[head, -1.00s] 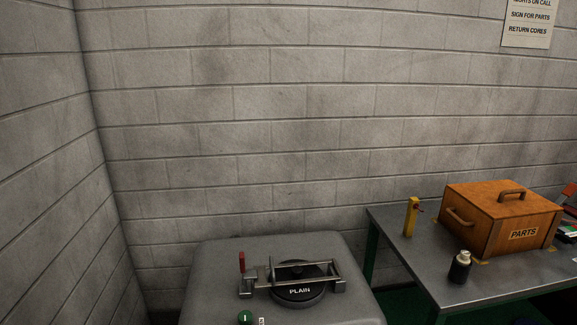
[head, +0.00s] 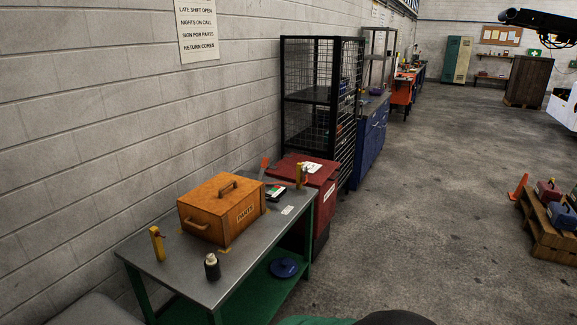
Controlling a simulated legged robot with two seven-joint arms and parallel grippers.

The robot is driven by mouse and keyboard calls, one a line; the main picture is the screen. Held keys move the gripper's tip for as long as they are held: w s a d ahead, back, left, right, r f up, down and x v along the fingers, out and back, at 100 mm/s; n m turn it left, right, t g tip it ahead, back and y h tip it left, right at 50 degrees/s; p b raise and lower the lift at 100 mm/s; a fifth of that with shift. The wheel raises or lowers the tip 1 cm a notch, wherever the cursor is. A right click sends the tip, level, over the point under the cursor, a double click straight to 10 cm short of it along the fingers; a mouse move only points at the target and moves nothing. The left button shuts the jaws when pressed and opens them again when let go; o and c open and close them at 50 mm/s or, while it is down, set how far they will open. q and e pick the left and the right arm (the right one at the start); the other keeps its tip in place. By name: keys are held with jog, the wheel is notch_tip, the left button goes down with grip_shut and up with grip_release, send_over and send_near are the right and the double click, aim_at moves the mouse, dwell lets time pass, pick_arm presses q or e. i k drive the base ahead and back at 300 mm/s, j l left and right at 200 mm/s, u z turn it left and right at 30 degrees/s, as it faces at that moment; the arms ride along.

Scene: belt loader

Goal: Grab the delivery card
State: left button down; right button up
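I cannot tell for sure which item is the delivery card. A small pale card (head: 287,210) lies flat near the right end of the grey metal bench (head: 190,262). A white paper or card (head: 312,168) lies on top of the red cabinet (head: 322,180) just beyond the bench. Any writing on both is too small to read. Neither of my grippers is in view.
On the bench stand a wooden PARTS box (head: 222,205), a dark bottle (head: 212,267) and yellow posts (head: 157,243). A blue lid-like disc (head: 284,267) lies on the green lower shelf. A black mesh cage (head: 320,100) stands beyond. Floor to the right is clear up to a pallet (head: 550,225).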

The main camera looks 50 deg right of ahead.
aim_at(315, 167)
jog(key=z, duration=1.8)
jog(key=i+l+z, duration=0.25)
jog(key=i, duration=0.2)
jog(key=i+l+z, duration=0.3)
jog(key=i, duration=0.2)
jog(key=i+u, duration=0.1)
jog(key=i, duration=0.95)
jog(key=i+l+u, duration=0.1)
jog(key=i, duration=0.9)
jog(key=i+l+u, duration=0.2)
jog(key=i, duration=0.35)
jog(key=i+u, duration=0.25)
jog(key=i, duration=0.25)
jog(key=i+u, duration=0.25)
jog(key=u, duration=0.2)
jog(key=i+u, duration=0.2)
jog(key=u, duration=0.25)
jog(key=i+l+u, duration=0.15)
jog(key=u, duration=0.3)
jog(key=i+l+u, duration=0.25)
jog(key=u, duration=0.2)
